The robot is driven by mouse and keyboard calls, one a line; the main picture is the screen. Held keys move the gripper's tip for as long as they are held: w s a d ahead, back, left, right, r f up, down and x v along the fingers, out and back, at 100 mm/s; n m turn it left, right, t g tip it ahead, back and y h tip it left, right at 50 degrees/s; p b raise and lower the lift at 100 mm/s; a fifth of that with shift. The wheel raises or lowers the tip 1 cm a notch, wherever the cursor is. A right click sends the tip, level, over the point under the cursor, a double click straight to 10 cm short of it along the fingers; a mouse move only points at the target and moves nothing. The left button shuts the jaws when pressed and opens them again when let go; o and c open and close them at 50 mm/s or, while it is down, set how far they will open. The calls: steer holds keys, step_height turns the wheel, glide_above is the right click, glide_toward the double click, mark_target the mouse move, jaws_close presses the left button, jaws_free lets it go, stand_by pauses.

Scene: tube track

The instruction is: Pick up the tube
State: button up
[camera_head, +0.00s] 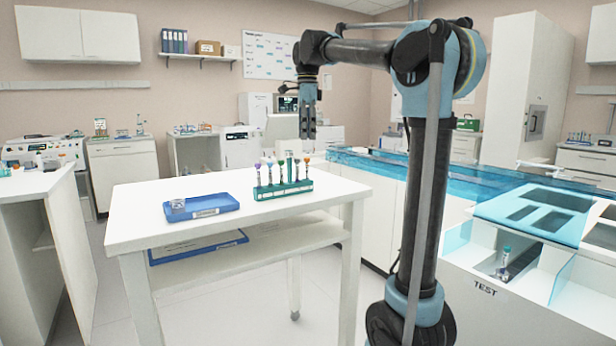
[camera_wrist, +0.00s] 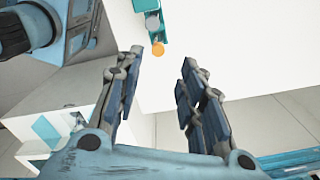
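A green rack (camera_head: 284,190) on the white table holds several upright tubes (camera_head: 270,173) with differently coloured caps, including purple and orange. In the wrist view, part of the rack (camera_wrist: 143,5) shows at the top edge, with a grey cap and an orange cap (camera_wrist: 158,49). The pictures do not show which tube is meant.
A blue tray (camera_head: 212,211) with a small clear container (camera_head: 178,206) lies left of the rack on the white table (camera_head: 150,231). The table's front is bare. A bench with a translucent blue cover (camera_head: 400,168) stands behind at right. Another blue tray (camera_head: 199,248) lies on the lower shelf.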

mark_target(307, 171)
step_height(307, 171, down, 14)
steer(key=shift+r, duration=0.1)
stand_by(0.6)
steer(key=shift+c, duration=0.2)
jaws_close()
